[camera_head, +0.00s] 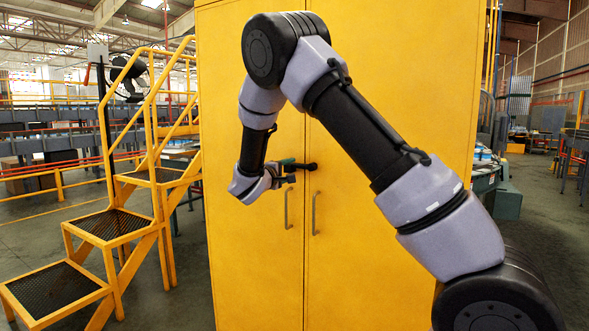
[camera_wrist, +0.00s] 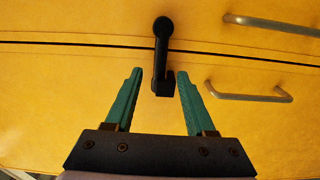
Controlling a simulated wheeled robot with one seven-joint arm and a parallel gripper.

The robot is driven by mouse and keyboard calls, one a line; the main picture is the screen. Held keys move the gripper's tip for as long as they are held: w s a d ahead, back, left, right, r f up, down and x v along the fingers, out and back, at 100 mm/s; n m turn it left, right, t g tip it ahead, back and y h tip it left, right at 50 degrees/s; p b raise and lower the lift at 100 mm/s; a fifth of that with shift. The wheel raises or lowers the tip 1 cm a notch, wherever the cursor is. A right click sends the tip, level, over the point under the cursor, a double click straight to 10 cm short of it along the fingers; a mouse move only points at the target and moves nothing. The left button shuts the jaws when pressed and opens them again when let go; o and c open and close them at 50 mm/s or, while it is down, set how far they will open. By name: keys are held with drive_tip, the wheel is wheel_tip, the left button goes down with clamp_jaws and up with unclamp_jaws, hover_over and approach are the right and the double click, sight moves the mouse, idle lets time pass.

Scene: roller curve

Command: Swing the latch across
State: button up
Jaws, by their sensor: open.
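The latch (camera_wrist: 161,55) is a black lever with a round knob at one end and a square block at the other. In the wrist view it spans the dark seam between two yellow cabinet doors, with the block on the nearer door. It also shows in the head view (camera_head: 308,166), roughly level. My gripper (camera_wrist: 160,73) is open, its two green fingers on either side of the block end, with visible gaps. In the head view my gripper (camera_head: 288,169) is at the latch's left end, partly hiding it.
The yellow cabinet (camera_head: 390,235) fills the middle of the head view. Two grey bar handles (camera_head: 287,208) (camera_head: 314,213) stand just below the latch, one on each door. A yellow stepped platform (camera_head: 105,225) stands to the left. Open floor shows at the far right.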

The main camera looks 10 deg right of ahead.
drive_tip(key=v, duration=0.6)
drive_tip(key=shift+s, duration=0.2)
drive_tip(key=shift+a, duration=0.15)
drive_tip(key=s+d+r+m+g+y, duration=0.15)
drive_tip(key=s+d+m+g, duration=0.3)
drive_tip(key=s+d, duration=0.45)
drive_tip(key=s+d+r+m+g+y, duration=0.15)
drive_tip(key=s+d+m+g, duration=0.35)
drive_tip(key=d, duration=0.7)
drive_tip(key=s+a+r+m+y, duration=0.1)
drive_tip(key=s+r+y, duration=0.1)
drive_tip(key=s, duration=0.4)
drive_tip(key=s+a+r+m+t+y, duration=0.1)
drive_tip(key=s+a+r+m+y, duration=0.1)
drive_tip(key=s, duration=0.5)
drive_tip(key=s+a+r+m+t+y, duration=0.1)
drive_tip(key=s+r+m+y, duration=0.1)
drive_tip(key=s+y, duration=0.3)
drive_tip(key=shift+s+a+r+y, duration=0.3)
drive_tip(key=shift+s+r, duration=0.45)
drive_tip(key=shift+s, duration=0.35)
